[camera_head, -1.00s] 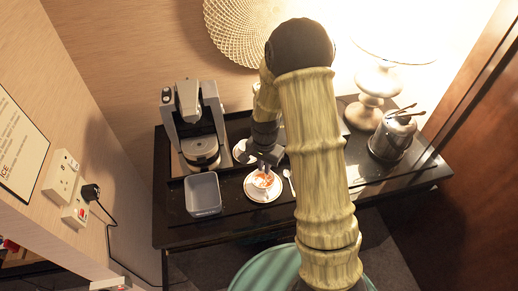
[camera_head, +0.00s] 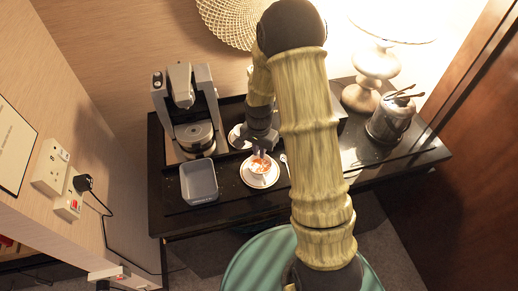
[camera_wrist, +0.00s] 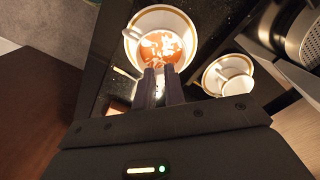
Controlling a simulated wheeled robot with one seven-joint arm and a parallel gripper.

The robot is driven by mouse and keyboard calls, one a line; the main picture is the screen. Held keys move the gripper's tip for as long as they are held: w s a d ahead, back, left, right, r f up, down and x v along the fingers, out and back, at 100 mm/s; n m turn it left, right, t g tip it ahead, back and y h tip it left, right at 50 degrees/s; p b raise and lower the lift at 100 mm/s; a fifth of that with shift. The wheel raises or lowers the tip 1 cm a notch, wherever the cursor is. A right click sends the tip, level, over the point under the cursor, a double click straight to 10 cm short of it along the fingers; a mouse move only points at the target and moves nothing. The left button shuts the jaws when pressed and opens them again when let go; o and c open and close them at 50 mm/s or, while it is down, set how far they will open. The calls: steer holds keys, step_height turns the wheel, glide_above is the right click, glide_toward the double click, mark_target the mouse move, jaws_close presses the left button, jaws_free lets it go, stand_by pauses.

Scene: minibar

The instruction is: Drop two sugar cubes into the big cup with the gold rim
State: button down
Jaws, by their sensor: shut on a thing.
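The big cup with the gold rim (camera_wrist: 133,33) sits on a saucer and holds orange-brown liquid with pale patches on top. It also shows in the head view (camera_head: 259,170). My gripper (camera_wrist: 160,72) is at the near edge of the cup's opening in the wrist view, with its fingertips over the liquid. In the head view my gripper (camera_head: 260,152) is just above the cup. The fingers are shut on a small pale thing, seemingly a sugar cube (camera_wrist: 160,66), mostly hidden between the tips. I cannot tell whether the pale patches include a cube.
A smaller white cup (camera_wrist: 236,66) on a gold-rimmed saucer stands beside the coffee machine (camera_head: 190,110). A grey bin (camera_head: 199,183) is left of the big cup and a spoon (camera_head: 285,160) right. A metal ice bucket (camera_head: 390,122) and lamp (camera_head: 372,70) stand further right.

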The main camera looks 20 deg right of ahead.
steer(key=shift+f+b, duration=1.15)
steer(key=shift+f, duration=0.75)
steer(key=c, duration=1.4)
jaws_free()
steer(key=shift+r, duration=0.2)
step_height(320, 180, up, 17)
steer(key=b, duration=0.3)
